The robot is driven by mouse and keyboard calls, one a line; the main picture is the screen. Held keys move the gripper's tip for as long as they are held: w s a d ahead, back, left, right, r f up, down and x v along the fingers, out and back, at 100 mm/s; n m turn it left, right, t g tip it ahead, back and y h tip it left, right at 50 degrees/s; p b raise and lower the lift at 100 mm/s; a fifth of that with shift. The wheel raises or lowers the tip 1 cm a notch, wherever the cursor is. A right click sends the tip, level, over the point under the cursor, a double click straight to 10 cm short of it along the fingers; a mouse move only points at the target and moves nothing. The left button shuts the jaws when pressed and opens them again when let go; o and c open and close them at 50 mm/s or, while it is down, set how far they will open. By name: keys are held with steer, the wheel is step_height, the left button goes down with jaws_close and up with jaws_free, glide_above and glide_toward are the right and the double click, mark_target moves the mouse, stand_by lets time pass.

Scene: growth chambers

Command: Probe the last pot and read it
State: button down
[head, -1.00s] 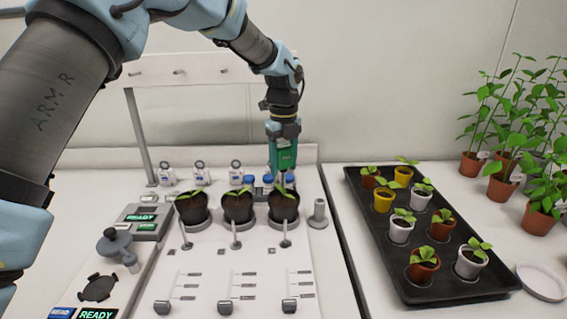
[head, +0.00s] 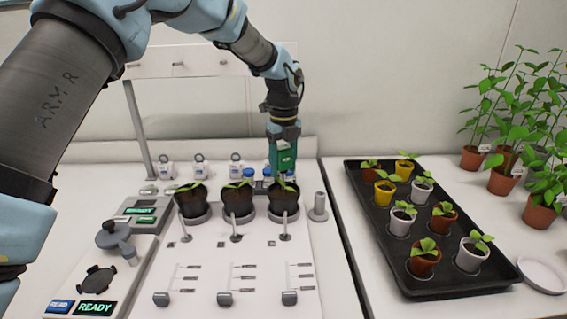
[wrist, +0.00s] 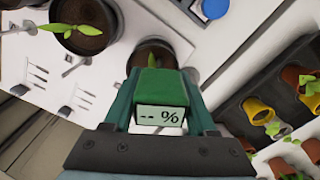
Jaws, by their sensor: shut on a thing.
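Three black pots with seedlings stand in a row on the white bench: left (head: 197,207), middle (head: 238,205) and right (head: 283,203). My gripper (head: 284,137) is shut on a green probe (head: 282,157), upright directly above the right pot. Its lower end is near the seedling's leaves; whether the tip is in the soil cannot be seen. In the wrist view, my gripper (wrist: 157,98) clamps the probe (wrist: 155,88), whose display (wrist: 160,116) reads "-- %". The right pot (wrist: 148,50) shows partly behind the probe.
A grey post (head: 318,206) stands just right of the right pot. A black tray (head: 355,215) of small potted seedlings lies right. "READY" panels (head: 95,308) are at left.

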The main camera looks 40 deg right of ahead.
steer(key=shift+f+b, duration=0.35)
steer(key=shift+f, duration=0.65)
steer(key=shift+c, duration=0.6)
jaws_free()
step_height(320, 180, up, 11)
steer(key=b, duration=0.3)
steer(key=shift+f, duration=0.1)
